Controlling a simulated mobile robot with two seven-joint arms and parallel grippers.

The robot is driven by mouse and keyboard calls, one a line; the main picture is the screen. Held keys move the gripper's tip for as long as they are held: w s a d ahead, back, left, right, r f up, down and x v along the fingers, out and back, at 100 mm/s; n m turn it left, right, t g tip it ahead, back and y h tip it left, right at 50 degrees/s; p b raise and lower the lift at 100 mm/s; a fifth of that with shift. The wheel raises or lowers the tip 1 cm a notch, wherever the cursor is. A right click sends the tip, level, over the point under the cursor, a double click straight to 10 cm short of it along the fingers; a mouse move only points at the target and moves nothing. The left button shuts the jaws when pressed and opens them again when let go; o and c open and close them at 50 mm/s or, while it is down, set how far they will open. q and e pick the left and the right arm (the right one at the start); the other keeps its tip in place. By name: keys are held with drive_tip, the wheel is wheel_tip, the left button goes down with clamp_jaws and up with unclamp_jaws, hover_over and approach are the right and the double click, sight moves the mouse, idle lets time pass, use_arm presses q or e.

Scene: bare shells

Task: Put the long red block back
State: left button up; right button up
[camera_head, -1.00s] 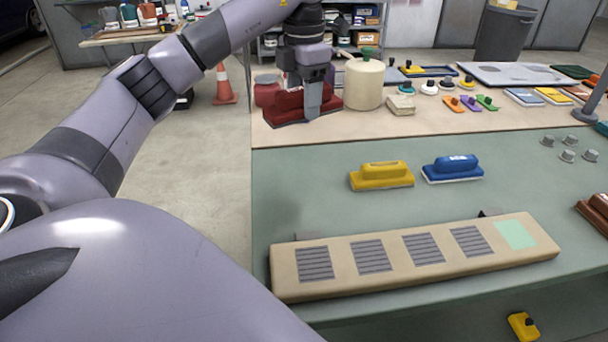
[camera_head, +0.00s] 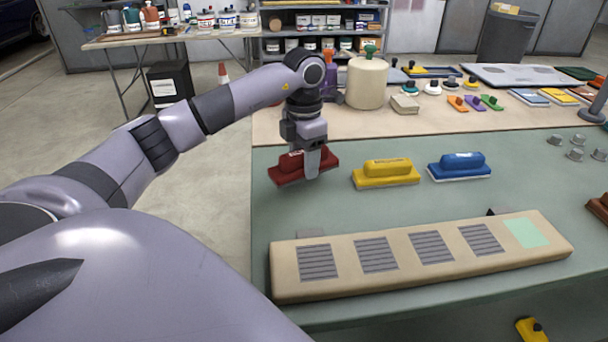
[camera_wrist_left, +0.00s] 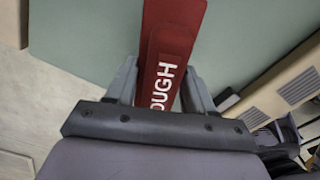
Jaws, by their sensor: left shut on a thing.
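The long red block (camera_head: 289,170) is a dark red sanding block with a raised grip, at the left of the green bench top, left of the yellow block (camera_head: 386,173). My left gripper (camera_head: 312,172) is shut on its grip from above. I cannot tell whether its base touches the bench. In the left wrist view the red block (camera_wrist_left: 172,40) lies between the two fingers, with white letters "OUGH" showing. The blue block (camera_head: 460,166) stands right of the yellow one. My right gripper is not in view.
A beige board (camera_head: 400,276) with several grey pads and one pale green pad lies along the front edge. Behind, on the tan strip, stand a cream jug (camera_head: 366,82), a small sanding sponge (camera_head: 404,104) and several small tools.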

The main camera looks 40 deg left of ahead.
sight(304, 187)
use_arm(q)
drive_tip(key=shift+f, duration=2.1)
drive_tip(key=shift+f, duration=0.15)
drive_tip(key=o, duration=0.9)
wheel_tip(304, 187, up, 12)
drive_tip(key=shift+r, duration=0.15)
